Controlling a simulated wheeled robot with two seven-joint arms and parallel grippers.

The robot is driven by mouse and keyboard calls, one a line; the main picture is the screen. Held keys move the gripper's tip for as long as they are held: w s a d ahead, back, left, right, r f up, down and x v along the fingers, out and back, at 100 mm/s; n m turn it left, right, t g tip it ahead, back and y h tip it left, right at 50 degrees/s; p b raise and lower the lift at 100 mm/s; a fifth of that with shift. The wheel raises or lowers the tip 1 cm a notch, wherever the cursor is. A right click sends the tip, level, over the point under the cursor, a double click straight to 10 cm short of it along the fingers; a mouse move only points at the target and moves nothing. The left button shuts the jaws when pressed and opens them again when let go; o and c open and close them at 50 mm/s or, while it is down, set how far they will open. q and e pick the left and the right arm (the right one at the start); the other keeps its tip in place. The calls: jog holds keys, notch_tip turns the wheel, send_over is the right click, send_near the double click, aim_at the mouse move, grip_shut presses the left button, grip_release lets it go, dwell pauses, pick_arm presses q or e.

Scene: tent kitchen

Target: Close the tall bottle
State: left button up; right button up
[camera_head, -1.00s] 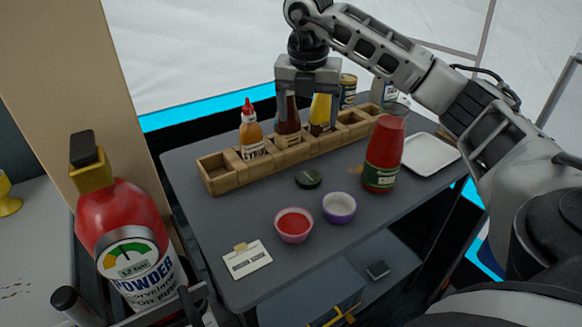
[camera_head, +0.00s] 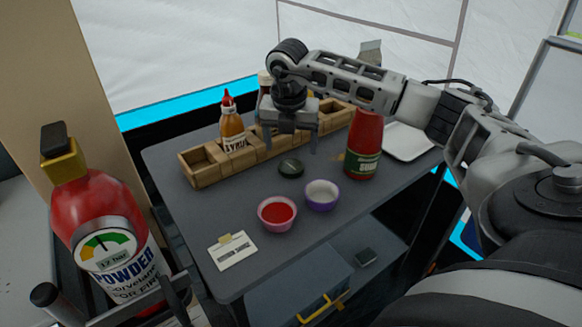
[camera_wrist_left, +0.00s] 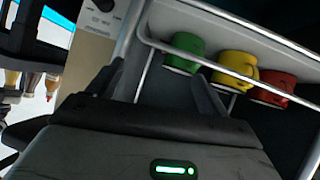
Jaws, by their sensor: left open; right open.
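The tall red bottle (camera_head: 364,143) with a green label stands upright on the grey table; my right arm hides its top. A dark round cap (camera_head: 291,168) lies flat on the table to its left. My right gripper (camera_head: 290,148) is open and empty, pointing down just behind and above the cap, apart from the bottle. My left gripper shows only in the left wrist view (camera_wrist_left: 155,92), its dark fingers apart with nothing between them, away from the bottle and cap.
A wooden crate (camera_head: 205,172) with a syrup bottle (camera_head: 231,122) runs behind the cap. A pink bowl of red sauce (camera_head: 277,213), a purple bowl (camera_head: 321,195) and a card (camera_head: 231,250) sit in front. A white tray (camera_head: 406,142) is at right. Several mugs (camera_wrist_left: 236,66) hang near my left gripper.

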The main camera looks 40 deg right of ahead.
aim_at(291, 166)
notch_tip(291, 166, down, 4)
jog(key=shift+s+a, duration=0.1)
jog(key=shift+f, duration=0.65)
jog(key=c, duration=1)
